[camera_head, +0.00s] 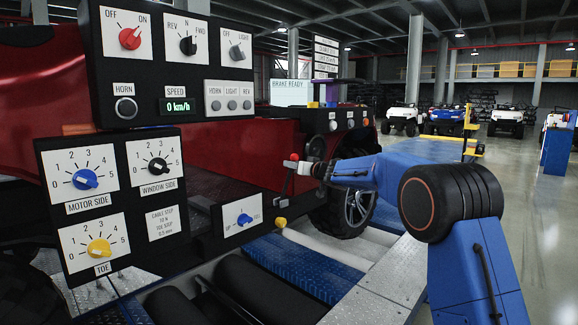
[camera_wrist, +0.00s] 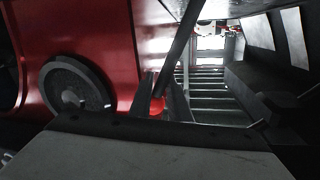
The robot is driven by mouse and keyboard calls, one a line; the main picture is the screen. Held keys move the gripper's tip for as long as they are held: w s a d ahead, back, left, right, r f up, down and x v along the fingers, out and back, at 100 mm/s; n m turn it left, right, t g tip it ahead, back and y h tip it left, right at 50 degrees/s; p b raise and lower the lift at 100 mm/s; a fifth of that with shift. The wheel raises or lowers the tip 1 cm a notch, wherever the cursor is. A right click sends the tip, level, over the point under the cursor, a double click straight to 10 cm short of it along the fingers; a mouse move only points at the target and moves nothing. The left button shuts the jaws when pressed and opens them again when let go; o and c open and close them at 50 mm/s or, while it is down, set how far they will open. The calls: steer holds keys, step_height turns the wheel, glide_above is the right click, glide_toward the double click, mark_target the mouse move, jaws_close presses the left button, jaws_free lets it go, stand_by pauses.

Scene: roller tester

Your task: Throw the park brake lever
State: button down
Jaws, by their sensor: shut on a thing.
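The park brake lever (camera_head: 286,184) looks like a thin dark rod with a red ball knob (camera_head: 294,157), beside the red vehicle. In the wrist view the dark rod (camera_wrist: 182,45) runs down from the top to the red knob (camera_wrist: 157,106). My gripper (camera_head: 307,169) is at the upper end of the lever, at the knob. In the wrist view my gripper's two dark fingers (camera_wrist: 164,98) stand on either side of the knob and are shut on it. The lever's lower end is partly hidden in shadow.
A control panel (camera_head: 160,60) with a red OFF/ON knob and a speed display reading 0 km/h stands at left. Below it are dial panels (camera_head: 115,160). A "BRAKE READY" sign (camera_head: 290,92) shows behind. The vehicle's wheel (camera_head: 348,212) is close beyond my gripper. Open floor (camera_head: 540,220) lies right.

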steer(key=shift+d+r, duration=0.2)
steer(key=shift+r, duration=0.25)
steer(key=c, duration=1.8)
jaws_free()
steer(key=shift+w, duration=0.1)
steer(key=shift+o, duration=0.2)
steer(key=shift+d+f, duration=0.1)
steer(key=shift+f, duration=0.05)
steer(key=shift+s+d, duration=0.2)
steer(key=shift+s, duration=0.1)
steer(key=v, duration=1.6)
steer(key=shift+s, duration=0.25)
steer(key=shift+d, duration=0.15)
